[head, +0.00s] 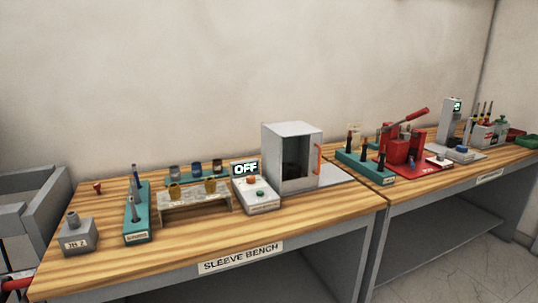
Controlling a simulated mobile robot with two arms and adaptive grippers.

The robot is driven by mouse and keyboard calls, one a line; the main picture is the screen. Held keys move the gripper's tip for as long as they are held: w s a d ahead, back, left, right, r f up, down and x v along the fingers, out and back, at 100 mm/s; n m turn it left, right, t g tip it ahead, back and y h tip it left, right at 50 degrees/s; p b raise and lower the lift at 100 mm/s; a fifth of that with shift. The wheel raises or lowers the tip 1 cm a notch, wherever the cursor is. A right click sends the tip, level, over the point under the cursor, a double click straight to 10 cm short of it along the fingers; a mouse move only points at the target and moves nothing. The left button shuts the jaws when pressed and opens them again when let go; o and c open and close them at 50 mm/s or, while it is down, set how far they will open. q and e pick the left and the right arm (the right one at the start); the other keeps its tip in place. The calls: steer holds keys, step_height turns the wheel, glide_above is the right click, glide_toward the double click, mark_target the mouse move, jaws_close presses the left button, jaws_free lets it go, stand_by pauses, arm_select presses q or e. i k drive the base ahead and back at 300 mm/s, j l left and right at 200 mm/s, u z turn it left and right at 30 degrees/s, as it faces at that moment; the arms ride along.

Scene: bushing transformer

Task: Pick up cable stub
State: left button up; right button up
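Several dark upright pieces, which look like cable stubs (364,150), stand in a teal rack (365,170) at the left end of the right-hand bench. Some show copper-coloured tips. A second teal rack (138,238) on the sleeve bench at the left holds several grey-blue upright pieces (135,212). I cannot tell for certain from this view which piece is the task's cable stub. Neither of my grippers is in view.
The sleeve bench (290,222) carries a grey block (75,240), a light stand (195,203), a control box (256,196) reading OFF and a grey cabinet (291,158). A red lever press (398,150) stands right of the right rack. The sleeve bench's front strip is mostly clear.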

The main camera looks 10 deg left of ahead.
mark_target(130, 197)
steer(key=i+j+u, duration=0.1)
steer(key=j, duration=0.35)
steer(key=i+j+u, duration=0.15)
steer(key=j, duration=0.3)
steer(key=i+j+u, duration=0.1)
steer(key=i+j, duration=0.25)
steer(key=i+j+u, duration=0.1)
steer(key=i+j, duration=0.15)
steer(key=j, duration=0.2)
steer(key=l+u, duration=0.2)
steer(key=l, duration=0.35)
steer(key=l+u, duration=0.2)
steer(key=l, duration=0.35)
steer(key=k+l+u, duration=0.15)
steer(key=l, duration=0.4)
